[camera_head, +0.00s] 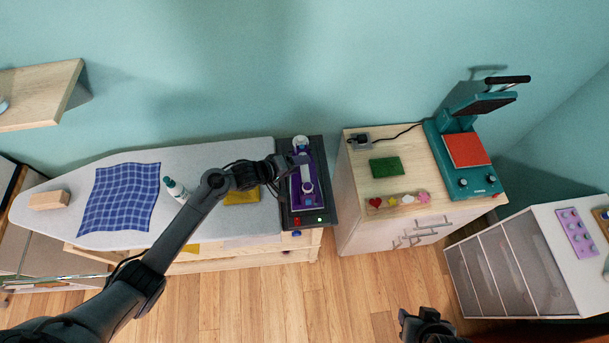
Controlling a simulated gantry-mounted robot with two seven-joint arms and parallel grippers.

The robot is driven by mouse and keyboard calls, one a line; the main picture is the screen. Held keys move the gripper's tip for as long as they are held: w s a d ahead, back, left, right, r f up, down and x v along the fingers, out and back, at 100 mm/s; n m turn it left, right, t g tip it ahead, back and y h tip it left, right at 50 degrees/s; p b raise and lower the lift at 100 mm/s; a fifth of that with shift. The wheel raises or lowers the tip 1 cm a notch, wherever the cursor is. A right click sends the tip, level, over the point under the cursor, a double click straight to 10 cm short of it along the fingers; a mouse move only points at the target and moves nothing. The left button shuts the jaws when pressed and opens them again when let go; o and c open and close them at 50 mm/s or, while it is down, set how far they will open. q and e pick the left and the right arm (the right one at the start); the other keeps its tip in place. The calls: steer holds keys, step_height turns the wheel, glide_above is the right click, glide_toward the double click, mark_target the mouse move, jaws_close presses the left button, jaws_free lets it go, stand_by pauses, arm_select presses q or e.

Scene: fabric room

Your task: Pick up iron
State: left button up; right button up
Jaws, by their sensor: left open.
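The iron (307,186), purple and white, rests on a dark rectangular stand (314,211) at the right end of the ironing board. My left arm reaches across the board from the lower left. My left gripper (303,160) is open over the far part of the iron and hides some of it. I cannot tell whether its fingers touch the iron. My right gripper (428,325) shows only as a dark shape at the bottom edge, apart from everything. Its fingers are not clear.
The ironing board (220,155) carries a blue checked cloth (118,198), a bottle (174,188), a wooden block (48,200) and a yellow cloth (243,194). A cabinet (355,185) to the right bears a teal heat press (447,135) and a green cloth (386,167). A drawer unit (520,255) stands far right.

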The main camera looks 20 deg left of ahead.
arm_select(q)
steer(key=shift+x, duration=2.6)
steer(key=shift+a+f, duration=0.1)
steer(key=shift+f, duration=0.1)
jaws_close()
steer(key=shift+r, duration=0.25)
